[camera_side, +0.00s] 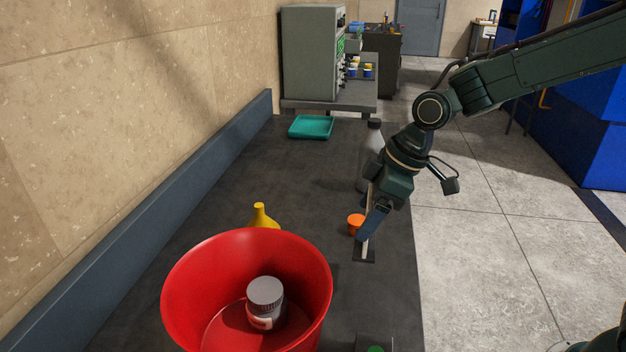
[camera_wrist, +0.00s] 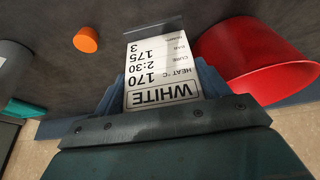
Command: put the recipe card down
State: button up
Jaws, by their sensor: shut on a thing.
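The recipe card (camera_wrist: 163,72) is a white card with black print reading "WHITE", "HEAT °C 170", "CURE 2:30" and more. In the wrist view it stands out from between the jaws of my gripper (camera_wrist: 165,88), which is shut on it. In the side view my gripper (camera_side: 372,220) points down over the right part of the dark bench, and the card (camera_side: 365,249) shows as a thin pale edge at its tips. A dark patch lies under the card's lower edge; I cannot tell whether the card touches the bench.
A red bucket (camera_side: 185,290) holding a grey-lidded jar (camera_side: 264,304) stands front left of my gripper. An orange cup (camera_side: 355,224) is close beside it. A teal tray (camera_side: 311,127) lies farther back; the bench between is clear.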

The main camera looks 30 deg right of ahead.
aim_at(369, 243)
jog(key=shift+f, duration=2.3)
jog(key=shift+f, duration=2.1)
jog(key=shift+f, duration=0.2)
jog(key=o, duration=1.3)
jog(key=shift+r, duration=0.1)
jog(key=v, duration=1.2)
